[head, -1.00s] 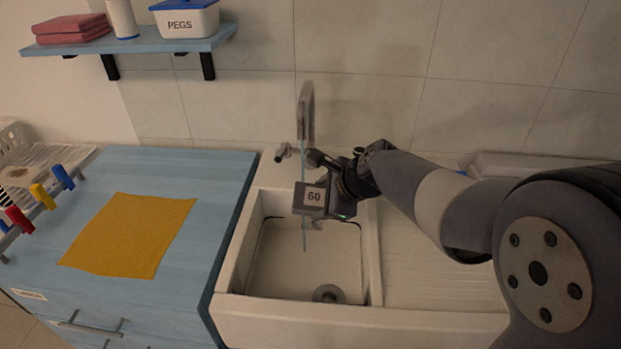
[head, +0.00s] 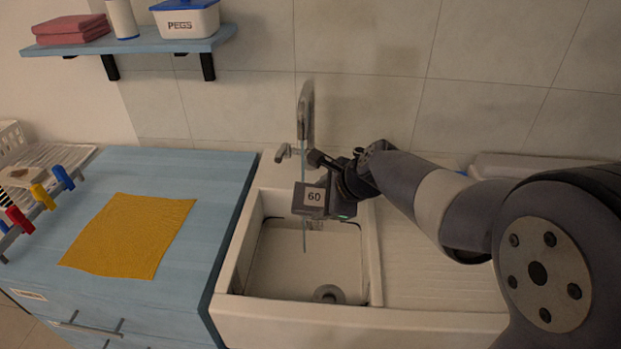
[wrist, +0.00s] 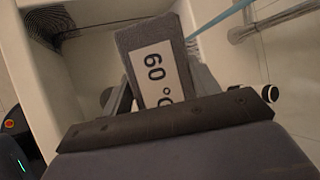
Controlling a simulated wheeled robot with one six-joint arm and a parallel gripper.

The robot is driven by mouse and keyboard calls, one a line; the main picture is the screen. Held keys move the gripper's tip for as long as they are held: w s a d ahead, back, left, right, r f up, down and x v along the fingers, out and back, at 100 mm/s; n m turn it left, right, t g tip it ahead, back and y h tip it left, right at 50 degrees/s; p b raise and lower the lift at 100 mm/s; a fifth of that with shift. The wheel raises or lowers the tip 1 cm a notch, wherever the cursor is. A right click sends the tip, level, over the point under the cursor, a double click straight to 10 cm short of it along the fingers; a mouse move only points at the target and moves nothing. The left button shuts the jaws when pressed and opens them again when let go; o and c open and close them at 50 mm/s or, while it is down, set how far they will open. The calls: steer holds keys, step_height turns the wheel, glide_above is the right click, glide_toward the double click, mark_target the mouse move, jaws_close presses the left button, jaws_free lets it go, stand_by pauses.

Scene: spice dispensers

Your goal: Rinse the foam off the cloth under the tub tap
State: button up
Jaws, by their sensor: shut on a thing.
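My gripper (wrist: 158,90) is shut on a grey block-like piece (head: 310,201) with a white label reading 60, held above the white tub (head: 228,272). It also shows close up in the wrist view (wrist: 130,40), between the jaws, its label reading 60°. I cannot tell whether it is a folded cloth, and no foam is clear on it. The tap (head: 306,105) stands at the tub's back, and a thin bluish water stream (head: 304,160) falls from it to the held piece and shows again below. Whether it strikes the piece or passes behind is unclear.
A flat yellow cloth (head: 128,236) lies on the blue counter (head: 215,190) to the left. The ribbed drainboard (head: 425,265) is right of the basin. A shelf (head: 140,46) hangs above left.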

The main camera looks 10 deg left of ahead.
mark_target(314, 205)
steer(key=shift+s+d+r+p, duration=0.3)
steer(key=shift+s+r+p, duration=0.5)
steer(key=shift+s+r, duration=0.15)
steer(key=shift+s+d+r+p, duration=0.25)
steer(key=shift+s+r+p, duration=0.6)
steer(key=shift+s, duration=0.15)
steer(key=shift+s+d+r, duration=0.15)
steer(key=shift+s+r, duration=0.05)
steer(key=shift+s, duration=0.3)
